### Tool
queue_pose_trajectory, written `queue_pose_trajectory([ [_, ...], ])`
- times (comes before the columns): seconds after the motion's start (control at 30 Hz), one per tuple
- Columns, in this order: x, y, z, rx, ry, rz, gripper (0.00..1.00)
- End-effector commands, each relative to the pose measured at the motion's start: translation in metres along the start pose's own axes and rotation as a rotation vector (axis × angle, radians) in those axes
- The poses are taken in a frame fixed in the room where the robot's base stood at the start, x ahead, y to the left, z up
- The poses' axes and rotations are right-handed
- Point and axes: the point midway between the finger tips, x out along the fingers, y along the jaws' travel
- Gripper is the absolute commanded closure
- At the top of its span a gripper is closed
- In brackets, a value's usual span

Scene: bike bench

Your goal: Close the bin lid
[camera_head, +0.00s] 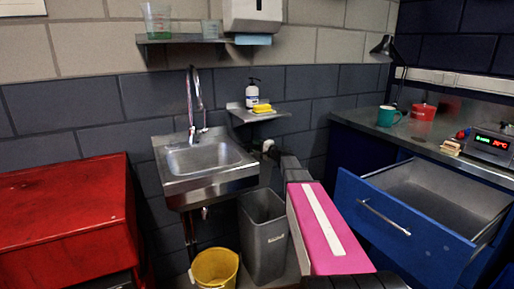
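A tall grey bin (264,238) stands on the floor right of the sink, with its top open. I see down into its dark inside. A dark narrow piece (290,168) rises behind its right side; I cannot tell whether it is the lid or part of my arm. A pink block with a white strip (325,225) in the foreground hides the bin's right side and may be mine.
A yellow bucket (215,268) stands left of the bin, below the steel sink (205,160). A blue drawer (400,225) hangs open at right, below the bench. A red cabinet (65,215) fills the left. A small shelf (258,114) holds a soap bottle.

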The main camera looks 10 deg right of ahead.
Motion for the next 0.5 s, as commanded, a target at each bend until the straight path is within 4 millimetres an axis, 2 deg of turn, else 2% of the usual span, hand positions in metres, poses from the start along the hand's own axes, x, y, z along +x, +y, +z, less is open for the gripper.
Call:
queue_pose_trajectory([
  [0.07,-0.0002,0.0000,0.0000,0.000,0.000,0.000,0.63],
  [0.2,-0.0003,0.0000,0.0000,0.000,0.000,0.000,1.00],
  [0.5,-0.0053,0.0013,0.0023,-0.004,0.000,-0.013,1.00],
])
